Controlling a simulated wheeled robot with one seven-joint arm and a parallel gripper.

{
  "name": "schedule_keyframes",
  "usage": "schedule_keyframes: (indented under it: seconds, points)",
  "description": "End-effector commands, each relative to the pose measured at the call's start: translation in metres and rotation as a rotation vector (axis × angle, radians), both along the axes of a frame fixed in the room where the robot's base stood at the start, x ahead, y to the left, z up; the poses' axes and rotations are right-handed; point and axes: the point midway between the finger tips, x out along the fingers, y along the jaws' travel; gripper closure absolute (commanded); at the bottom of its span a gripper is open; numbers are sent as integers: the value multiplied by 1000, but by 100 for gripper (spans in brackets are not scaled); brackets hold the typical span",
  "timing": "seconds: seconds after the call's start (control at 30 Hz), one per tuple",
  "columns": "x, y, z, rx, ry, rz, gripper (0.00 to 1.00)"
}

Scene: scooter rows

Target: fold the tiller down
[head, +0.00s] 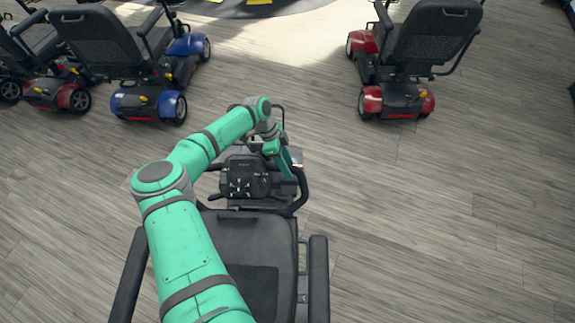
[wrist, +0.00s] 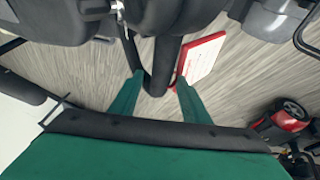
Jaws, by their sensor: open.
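The tiller (head: 243,178) stands up in front of the black seat, with a dark control console and black loop handlebars on its sides. My gripper (head: 291,168) is at the tiller's right side, by the right handlebar (head: 301,190); its fingertips are hard to make out in the head view. In the wrist view my gripper (wrist: 160,82) is open, with its green fingers apart. A black bent bar (wrist: 157,65), seemingly part of the tiller's handle, lies between the fingers in the picture. I cannot tell whether they touch it.
The scooter's seat (head: 262,265) and right armrest (head: 318,280) are close below my arm. A white panel with a red edge (wrist: 204,58) is beside the right finger. Blue (head: 145,60) and red (head: 405,60) scooters stand farther off. Floor at right is clear.

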Motion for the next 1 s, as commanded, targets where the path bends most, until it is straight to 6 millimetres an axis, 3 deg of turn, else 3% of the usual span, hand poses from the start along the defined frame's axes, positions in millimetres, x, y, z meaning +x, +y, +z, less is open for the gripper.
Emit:
schedule_keyframes:
  seconds: [0.27,0.43,0.47,1.0]
  points:
    - [0,0,-1,0,0,0,57]
    - [0,0,-1,0,0,0,98]
    - [0,0,-1,0,0,0,100]
    - [24,1,19,1,-2,2,100]
